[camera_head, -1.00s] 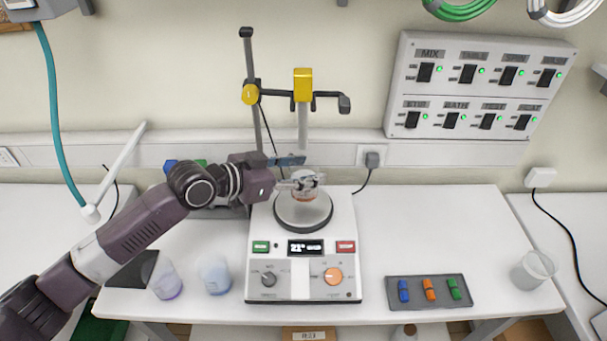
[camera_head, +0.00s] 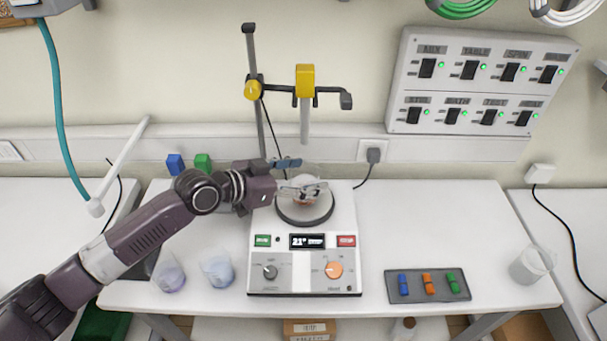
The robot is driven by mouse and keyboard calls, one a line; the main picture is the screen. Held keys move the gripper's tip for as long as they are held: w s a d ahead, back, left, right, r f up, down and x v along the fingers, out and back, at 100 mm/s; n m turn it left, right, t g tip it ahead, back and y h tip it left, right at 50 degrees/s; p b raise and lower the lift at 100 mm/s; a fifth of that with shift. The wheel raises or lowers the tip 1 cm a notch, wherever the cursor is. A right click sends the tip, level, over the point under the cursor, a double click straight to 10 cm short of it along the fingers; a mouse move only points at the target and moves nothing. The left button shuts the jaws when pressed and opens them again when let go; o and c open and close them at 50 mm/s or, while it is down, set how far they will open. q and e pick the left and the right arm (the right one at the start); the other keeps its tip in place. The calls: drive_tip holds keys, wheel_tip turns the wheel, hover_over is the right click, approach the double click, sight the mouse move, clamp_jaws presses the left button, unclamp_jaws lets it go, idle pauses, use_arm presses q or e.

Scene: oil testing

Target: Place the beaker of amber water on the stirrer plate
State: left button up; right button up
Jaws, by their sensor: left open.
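The stirrer plate (camera_head: 304,218) is the round grey top of a white stirrer with a lit display. A small clear beaker with amber water (camera_head: 305,199) is over the middle of this plate and looks upright, seemingly standing on it. My left gripper (camera_head: 303,190) reaches in from the left at the beaker. Its fingers are open and overlap the beaker in the picture, hiding part of it. Contact between beaker and plate is too small to see clearly. My right gripper is out of view.
A stand with a yellow clamp (camera_head: 305,82) rises behind the stirrer. Two beakers (camera_head: 217,268) (camera_head: 171,274) stand at the front left, another (camera_head: 530,265) at the right. A grey tray (camera_head: 394,291) holds small coloured pieces.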

use_arm(q)
drive_tip(key=shift+r, duration=0.15)
drive_tip(key=b+v, duration=0.3)
drive_tip(key=v, duration=0.9)
drive_tip(key=shift+b, duration=0.35)
